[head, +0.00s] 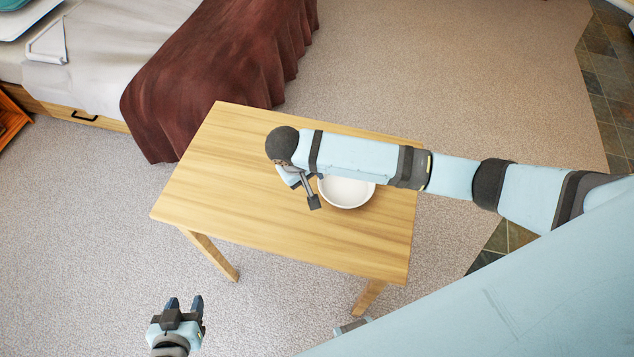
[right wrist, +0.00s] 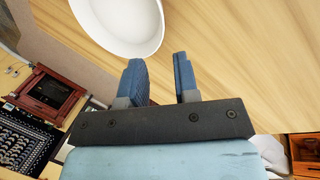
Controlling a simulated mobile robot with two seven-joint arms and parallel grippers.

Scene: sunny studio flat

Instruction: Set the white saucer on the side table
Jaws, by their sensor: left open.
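The white saucer (head: 346,193) looks like a shallow round dish and appears to rest upright on the wooden side table (head: 230,170), right of its middle. My right forearm hides its far edge in the head view. My right gripper (head: 313,198) is just left of the saucer, low over the table and partly hidden by the arm. In the right wrist view its two fingers are apart with nothing between them, and the saucer (right wrist: 122,22) lies beyond the fingertips, apart from them. My left gripper (head: 184,303) is open and empty, in front of the table over the carpet.
A bed with a dark red blanket (head: 225,65) stands behind the table at the left. The left half of the tabletop is bare. Carpet (head: 430,65) surrounds the table, with dark tiles (head: 605,75) at the far right.

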